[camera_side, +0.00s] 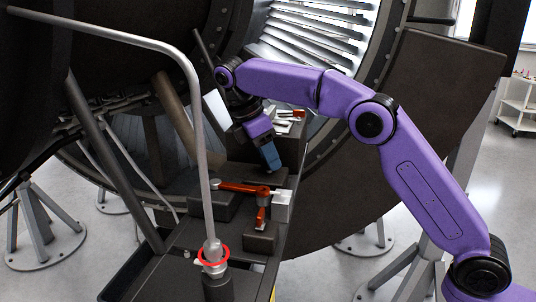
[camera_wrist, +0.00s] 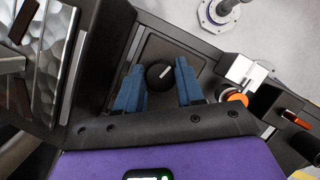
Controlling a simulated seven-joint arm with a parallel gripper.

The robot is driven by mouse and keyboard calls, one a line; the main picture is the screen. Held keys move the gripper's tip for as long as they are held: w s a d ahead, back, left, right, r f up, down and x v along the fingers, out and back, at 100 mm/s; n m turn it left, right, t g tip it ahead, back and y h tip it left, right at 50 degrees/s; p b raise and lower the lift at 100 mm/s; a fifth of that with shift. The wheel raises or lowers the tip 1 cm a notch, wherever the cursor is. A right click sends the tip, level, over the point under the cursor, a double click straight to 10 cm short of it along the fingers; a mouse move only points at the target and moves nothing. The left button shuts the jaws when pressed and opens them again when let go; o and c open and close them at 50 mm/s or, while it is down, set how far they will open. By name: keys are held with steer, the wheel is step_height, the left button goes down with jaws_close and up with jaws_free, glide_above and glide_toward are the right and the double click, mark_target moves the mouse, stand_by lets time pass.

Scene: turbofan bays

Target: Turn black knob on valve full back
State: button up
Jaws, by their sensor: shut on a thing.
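The black knob (camera_wrist: 160,77) is round and sits on a dark square plate (camera_wrist: 168,40) in the wrist view. A short white mark on its top points to the upper right. My gripper (camera_wrist: 159,74) has one blue finger on each side of the knob and is shut on it. In the side view my gripper (camera_side: 271,160) points down at a dark block (camera_side: 254,173) on the bench. The knob is hidden there by the fingers.
An orange-red lever (camera_side: 240,187) and a silver block (camera_side: 282,206) are just in front of my gripper; the silver block (camera_wrist: 243,70) is right of the knob in the wrist view. A bent grey pipe (camera_side: 195,100) with a red ring (camera_side: 213,262) stands nearer the camera.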

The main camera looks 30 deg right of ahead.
steer(key=shift+d+m+g, duration=0.1)
steer(key=shift+m+g, duration=0.3)
steer(key=shift+m, duration=0.8)
steer(key=shift+r, duration=0.1)
steer(key=shift+y, duration=0.3)
steer(key=o, duration=1)
steer(key=shift+o, duration=0.2)
